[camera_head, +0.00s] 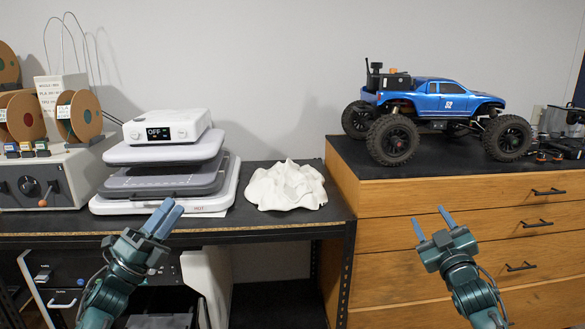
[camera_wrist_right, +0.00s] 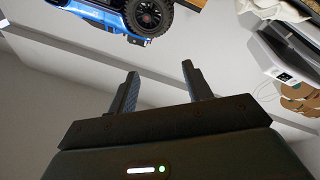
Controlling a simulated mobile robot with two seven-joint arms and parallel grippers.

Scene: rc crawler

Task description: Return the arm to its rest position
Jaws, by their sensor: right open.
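My left gripper (camera_head: 164,216) is raised in front of the bench at the lower left, with its blue fingers pointing up. The fingers lie close together from this angle, so I cannot tell whether they are open. My right gripper (camera_head: 431,217) is in front of the wooden drawers, with its fingers apart and nothing between them. In the right wrist view the two fingers (camera_wrist_right: 160,88) are also apart and empty. Both grippers are clear of the objects on the surfaces.
A blue RC crawler (camera_head: 440,102) stands on the black top of a wooden drawer cabinet (camera_head: 385,211). A white heat press (camera_head: 163,178) and a crumpled white cloth (camera_head: 286,187) are on the dark bench (camera_head: 258,219). Spools (camera_head: 86,115) stand at the left.

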